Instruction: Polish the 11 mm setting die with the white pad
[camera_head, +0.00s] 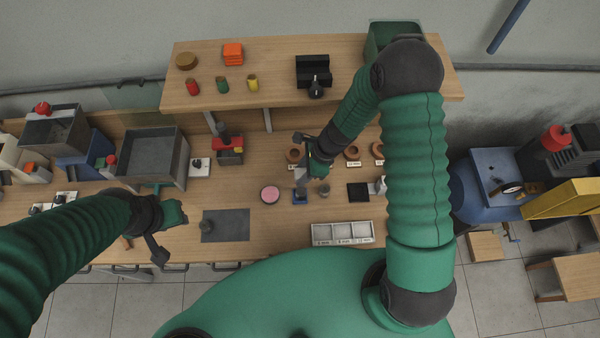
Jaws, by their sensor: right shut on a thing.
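My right gripper (301,182) reaches down over the middle of the bench. It is shut on a small grey part (300,190), just above or at a small blue block (300,199). I cannot tell for sure whether this part is the 11 mm setting die. A small white thing (381,185) beside a black square (358,190) may be the white pad, partly hidden by my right arm. Brown rings with white labels (352,152) stand behind; the labels are too small to read. My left gripper (172,235) hangs over the bench's left front; its jaw opening is unclear.
A pink round disc (270,195) lies left of the blue block. A grey mat (233,224) bears a small grey cylinder (207,226). A compartment tray (342,233) is at the front edge. A raised shelf (270,90) runs behind; a grey bin (151,156) stands left.

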